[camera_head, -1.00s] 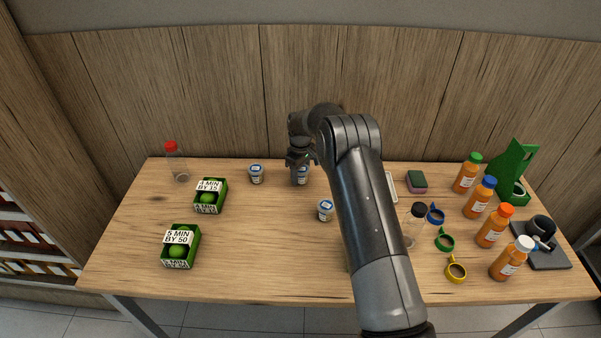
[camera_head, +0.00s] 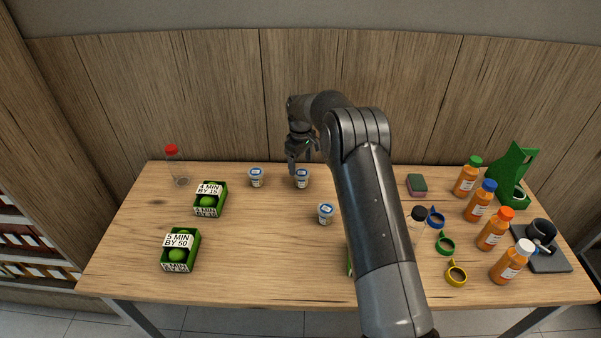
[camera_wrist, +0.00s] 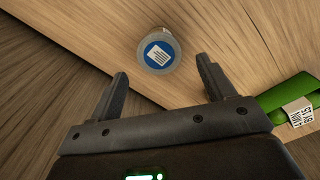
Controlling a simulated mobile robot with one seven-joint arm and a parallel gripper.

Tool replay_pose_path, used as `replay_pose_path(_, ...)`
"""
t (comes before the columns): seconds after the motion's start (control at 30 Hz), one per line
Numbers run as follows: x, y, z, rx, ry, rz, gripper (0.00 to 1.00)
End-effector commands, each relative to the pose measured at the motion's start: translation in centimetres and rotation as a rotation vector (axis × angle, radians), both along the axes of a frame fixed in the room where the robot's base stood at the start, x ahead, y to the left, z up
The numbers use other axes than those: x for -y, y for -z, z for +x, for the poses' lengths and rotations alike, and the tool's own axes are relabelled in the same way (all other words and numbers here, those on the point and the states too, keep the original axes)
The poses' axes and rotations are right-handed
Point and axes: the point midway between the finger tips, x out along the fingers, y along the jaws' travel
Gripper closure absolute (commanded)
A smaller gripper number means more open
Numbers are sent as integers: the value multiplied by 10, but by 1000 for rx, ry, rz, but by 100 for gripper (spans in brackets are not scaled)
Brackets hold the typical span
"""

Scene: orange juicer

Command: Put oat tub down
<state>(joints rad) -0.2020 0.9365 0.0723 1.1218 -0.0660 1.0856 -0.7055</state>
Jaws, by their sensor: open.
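The oat tub (camera_head: 302,179) is a small white tub with a blue lid, standing upright on the table near its back edge. In the wrist view the tub (camera_wrist: 159,52) stands just beyond the fingertips, its round blue lid with a white label facing the camera. My gripper (camera_head: 304,160) is open and empty above the tub, apart from it. Both fingers show spread in the wrist view, with nothing between them. Two similar tubs stand nearby, one to the left (camera_head: 257,178) and one nearer the front (camera_head: 326,214). Their labels are too small to read.
Two green boxes (camera_head: 209,199) (camera_head: 180,251) and a red-capped bottle (camera_head: 174,168) stand at left. Several orange bottles (camera_head: 479,200), coloured rings (camera_head: 445,245) and a sponge (camera_head: 417,185) are at right. The wooden wall (camera_head: 200,95) rises behind.

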Motion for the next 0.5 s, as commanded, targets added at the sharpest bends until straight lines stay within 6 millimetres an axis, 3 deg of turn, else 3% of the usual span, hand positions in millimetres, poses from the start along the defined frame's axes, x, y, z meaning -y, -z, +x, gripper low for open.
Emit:
replay_pose_path(0.2, 0, -39, 1, 2, 0, 1, 25)
replay_pose_path(0.5, 0, -53, 0, 1, 1, 1, 25)
